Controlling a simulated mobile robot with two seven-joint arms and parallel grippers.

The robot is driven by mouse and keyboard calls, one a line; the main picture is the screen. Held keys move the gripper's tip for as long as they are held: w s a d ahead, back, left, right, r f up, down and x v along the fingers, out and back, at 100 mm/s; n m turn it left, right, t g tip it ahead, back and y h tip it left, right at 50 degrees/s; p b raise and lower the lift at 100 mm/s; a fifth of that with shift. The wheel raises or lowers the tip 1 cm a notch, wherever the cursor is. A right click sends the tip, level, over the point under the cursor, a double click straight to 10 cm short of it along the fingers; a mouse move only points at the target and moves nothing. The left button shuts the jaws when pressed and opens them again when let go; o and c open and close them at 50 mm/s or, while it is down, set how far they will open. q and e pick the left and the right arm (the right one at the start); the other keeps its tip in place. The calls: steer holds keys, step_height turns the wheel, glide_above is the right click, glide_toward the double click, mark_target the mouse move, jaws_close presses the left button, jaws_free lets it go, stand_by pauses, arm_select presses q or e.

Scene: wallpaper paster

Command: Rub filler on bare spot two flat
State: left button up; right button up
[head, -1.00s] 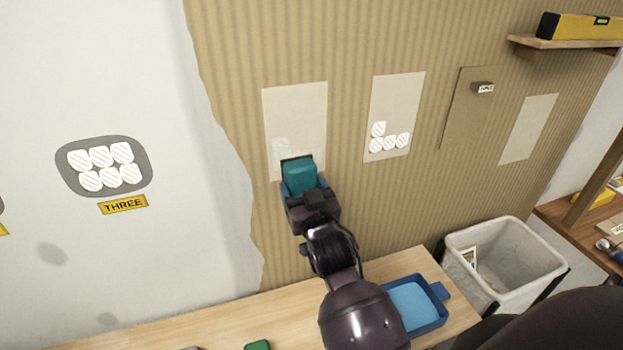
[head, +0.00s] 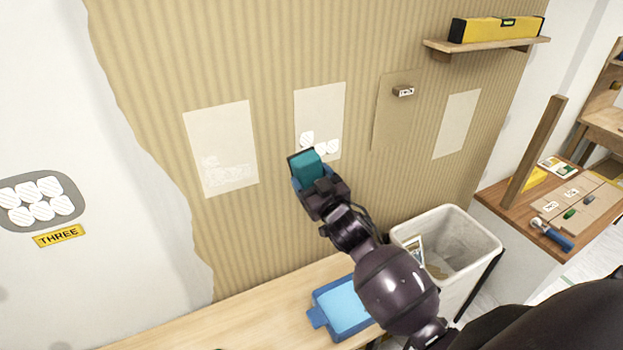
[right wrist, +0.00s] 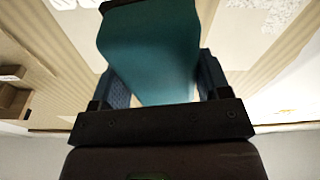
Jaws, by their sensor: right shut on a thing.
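My right gripper (head: 312,176) is shut on a teal block (head: 305,164), which fills the right wrist view (right wrist: 150,55). The block is at the lower left of the second pale bare patch (head: 321,105); I cannot tell whether it touches the wall. White filler dabs (head: 321,148) show on that patch just above and right of the block, and the block hides part of its lower left corner. The left pale patch (head: 224,135) carries a thin whitish smear low down and no round dabs. My left gripper is not in view.
A blue tray (head: 318,317) lies on the wooden bench (head: 255,318). A bin (head: 465,233) stands to its right. A shelf (head: 490,46) holds a yellow level (head: 497,29).

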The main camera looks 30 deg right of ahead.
glide_toward(289, 149)
steer(key=shift+w+r+b, duration=0.15)
steer(key=shift+w+b, duration=0.05)
steer(key=shift+w, duration=0.65)
steer(key=shift+w+r+b, duration=0.2)
steer(key=shift+w, duration=0.7)
steer(key=shift+w, duration=0.9)
stand_by(0.8)
steer(key=shift+w, duration=0.35)
stand_by(0.9)
steer(key=shift+r, duration=0.1)
stand_by(0.8)
stand_by(0.6)
stand_by(0.9)
steer(key=shift+s+d, duration=0.15)
steer(key=shift+d, duration=1.7)
